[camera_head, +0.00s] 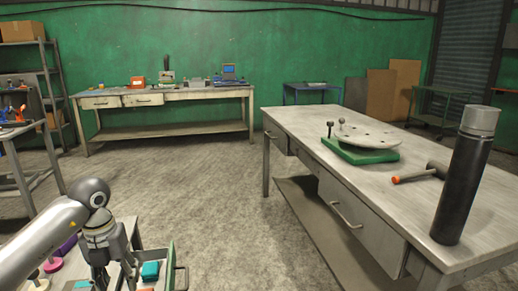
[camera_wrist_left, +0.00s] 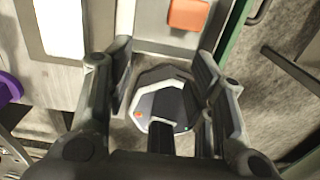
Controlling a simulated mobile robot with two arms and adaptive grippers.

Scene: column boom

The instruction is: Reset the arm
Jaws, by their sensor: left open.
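My left arm (camera_head: 45,240) comes in from the lower left of the head view and bends down at a grey joint. Its gripper (camera_head: 115,277) hangs over a low work surface with a green edge; the fingertips are hard to make out there. In the left wrist view the gripper (camera_wrist_left: 163,72) has its dark fingers spread apart with nothing held between them. A pale octagonal thing with a dark centre and a small red mark (camera_wrist_left: 165,103) shows beyond the gap; I cannot tell what it is. My right gripper is not in view.
A teal block (camera_head: 150,271) lies near the left gripper. An orange block (camera_wrist_left: 188,14) and a purple thing (camera_wrist_left: 9,88) show below it. At right, a grey workbench (camera_head: 300,122) holds a round plate (camera_head: 368,135) and a black flask (camera_head: 461,185). The middle floor (camera_head: 200,190) is clear.

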